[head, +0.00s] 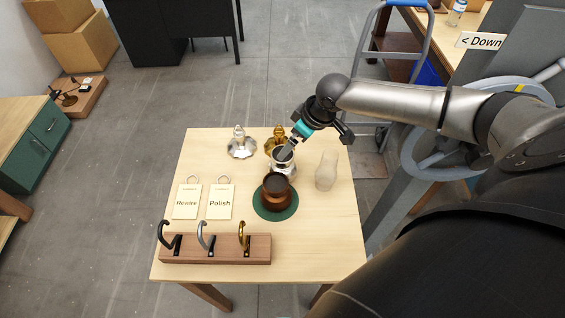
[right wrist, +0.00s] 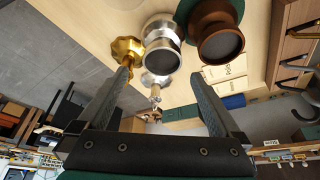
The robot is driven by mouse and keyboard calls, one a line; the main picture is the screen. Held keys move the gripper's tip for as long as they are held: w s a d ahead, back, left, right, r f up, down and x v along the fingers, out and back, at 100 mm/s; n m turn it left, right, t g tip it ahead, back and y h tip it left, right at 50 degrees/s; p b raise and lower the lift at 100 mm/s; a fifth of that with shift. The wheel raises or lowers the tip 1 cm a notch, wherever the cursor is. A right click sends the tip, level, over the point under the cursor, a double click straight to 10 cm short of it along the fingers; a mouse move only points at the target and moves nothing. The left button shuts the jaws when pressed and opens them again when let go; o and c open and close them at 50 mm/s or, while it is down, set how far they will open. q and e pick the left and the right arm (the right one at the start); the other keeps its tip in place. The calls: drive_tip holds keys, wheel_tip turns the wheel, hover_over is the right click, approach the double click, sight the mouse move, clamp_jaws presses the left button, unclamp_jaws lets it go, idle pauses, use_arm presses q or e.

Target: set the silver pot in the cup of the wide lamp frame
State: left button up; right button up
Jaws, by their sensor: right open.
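The silver pot (head: 284,168) stands upright on the table, its dark open mouth up. It also shows in the right wrist view (right wrist: 160,30), beyond the fingers. A silver lamp frame (head: 241,147) with a broad faceted base stands to its left. A gold lamp frame (head: 275,140) stands just behind the pot. The silver frame looks the wider of the two; its cup is too small to make out. My right gripper (head: 284,152) is open and empty, tilted down at the pot's mouth; I cannot tell whether it touches. My left gripper is out of view.
A copper-brown pot (head: 273,201) sits on a round green mat (head: 291,212) in front of the silver pot. A pale vase-like piece (head: 326,172) stands to the right. Two tags (head: 188,203) and a hook rack (head: 216,258) lie front left. The table's left back corner is clear.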

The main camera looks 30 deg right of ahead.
sight(283, 164)
drive_tip(key=shift+x, duration=3.45)
drive_tip(key=shift+s+a, duration=0.15)
clamp_jaws()
